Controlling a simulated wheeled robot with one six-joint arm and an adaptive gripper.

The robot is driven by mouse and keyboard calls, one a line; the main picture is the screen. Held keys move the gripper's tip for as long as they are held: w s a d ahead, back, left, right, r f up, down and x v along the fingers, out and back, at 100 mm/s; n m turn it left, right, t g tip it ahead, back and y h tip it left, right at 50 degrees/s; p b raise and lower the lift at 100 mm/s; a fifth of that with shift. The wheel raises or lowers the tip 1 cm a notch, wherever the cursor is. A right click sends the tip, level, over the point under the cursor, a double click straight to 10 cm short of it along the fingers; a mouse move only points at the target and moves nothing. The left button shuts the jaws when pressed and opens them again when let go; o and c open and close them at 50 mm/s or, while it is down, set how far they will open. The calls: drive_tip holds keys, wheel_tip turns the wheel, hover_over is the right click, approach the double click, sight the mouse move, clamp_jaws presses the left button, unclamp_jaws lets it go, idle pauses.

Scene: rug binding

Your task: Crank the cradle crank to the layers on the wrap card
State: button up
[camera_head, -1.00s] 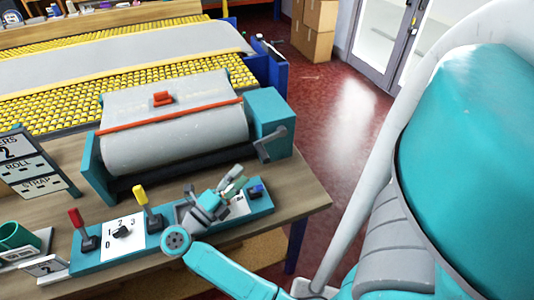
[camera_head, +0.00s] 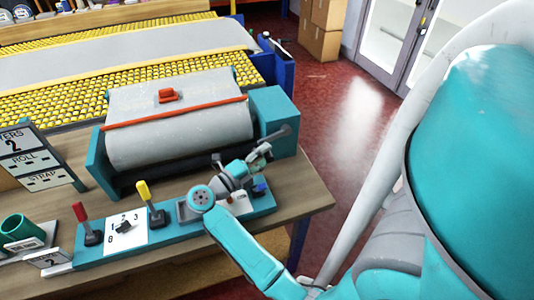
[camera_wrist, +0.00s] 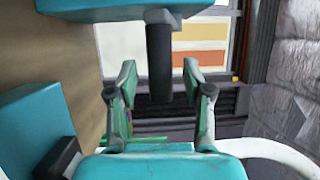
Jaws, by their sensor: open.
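The cradle holds a grey roll (camera_head: 180,130) with an orange strap around it, between teal end blocks. The dark cradle crank (camera_head: 283,133) is on the right end block (camera_head: 277,110). My gripper (camera_head: 262,152) is open close to the crank. In the wrist view the dark crank handle (camera_wrist: 160,60) appears between the two open fingers (camera_wrist: 160,82). Its lower end reaches the level of the finger pads, with gaps on both sides; contact cannot be told. The wrap card (camera_head: 35,160) stands at the left and reads layers 2, with roll and strap lines below.
A teal control panel (camera_head: 178,214) runs along the table front with a red lever (camera_head: 83,220), a yellow lever (camera_head: 148,200) and a dial (camera_head: 124,228) marked with numbers. A green cup (camera_head: 18,230) stands at the left. A yellow roller bed (camera_head: 60,95) lies behind.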

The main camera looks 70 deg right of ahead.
drive_tip(key=shift+s+d, duration=0.3)
drive_tip(key=shift+d, duration=0.3)
clamp_jaws()
drive_tip(key=shift+r, duration=0.1)
